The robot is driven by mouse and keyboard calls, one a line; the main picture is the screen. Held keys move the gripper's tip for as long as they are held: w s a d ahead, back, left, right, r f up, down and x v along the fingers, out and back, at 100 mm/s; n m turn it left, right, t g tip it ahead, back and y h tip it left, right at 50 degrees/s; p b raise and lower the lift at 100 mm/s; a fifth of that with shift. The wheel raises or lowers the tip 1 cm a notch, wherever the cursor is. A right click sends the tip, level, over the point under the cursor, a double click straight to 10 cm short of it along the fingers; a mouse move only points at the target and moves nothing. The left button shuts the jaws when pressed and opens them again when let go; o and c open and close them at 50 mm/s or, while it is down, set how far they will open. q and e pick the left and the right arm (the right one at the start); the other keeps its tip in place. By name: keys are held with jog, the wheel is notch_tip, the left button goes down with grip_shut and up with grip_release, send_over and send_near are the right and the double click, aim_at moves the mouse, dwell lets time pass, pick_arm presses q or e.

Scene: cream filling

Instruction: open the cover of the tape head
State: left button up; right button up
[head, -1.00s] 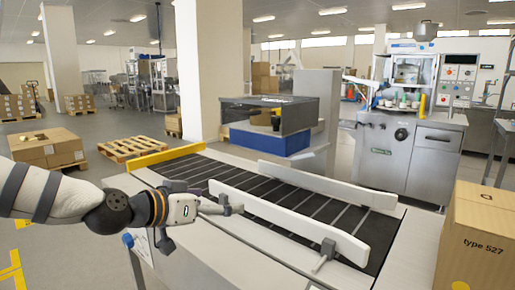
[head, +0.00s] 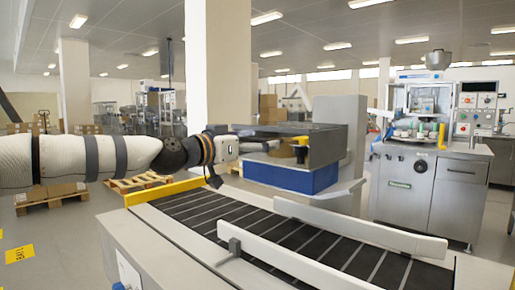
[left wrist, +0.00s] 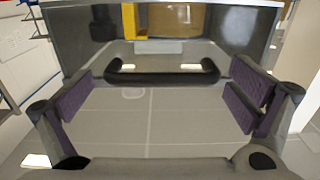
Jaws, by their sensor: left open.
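The tape head stands beyond the conveyor in the head view, with a dark see-through cover (head: 322,143) over a blue base (head: 300,178). The cover looks lowered. My left gripper (head: 258,146) is at the cover's left front side, level with it. In the left wrist view the black handle bar (left wrist: 162,77) lies across the picture on the cover. My left gripper also shows there (left wrist: 160,98), open, its purple pads wide apart on either side of the handle's ends. The handle looks just ahead of the pads; I cannot tell whether they touch it. My right gripper is out of view.
A conveyor (head: 215,215) with white guide rails (head: 300,258) runs in front of the tape head. A yellow bar (head: 165,191) crosses its far left end. A grey machine (head: 405,185) stands at the right. Pallets and cartons are on the floor behind.

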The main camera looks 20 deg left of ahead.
pick_arm(q)
jog(key=shift+w+d, duration=0.15)
jog(key=shift+w, duration=0.4)
jog(key=c, duration=1.4)
jog(key=shift+s+r+p, duration=0.15)
jog(key=shift+r+p, duration=0.2)
jog(key=shift+r, duration=0.75)
jog(key=shift+o, duration=0.2)
notch_tip(320, 180, up, 6)
jog(key=shift+p, duration=0.75)
jog(key=w+d+r, duration=0.1)
jog(key=w+r, duration=0.2)
jog(key=r, duration=0.5)
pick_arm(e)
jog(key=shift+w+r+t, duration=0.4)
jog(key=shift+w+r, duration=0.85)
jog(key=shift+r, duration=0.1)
pick_arm(q)
jog(key=shift+w+r, duration=0.1)
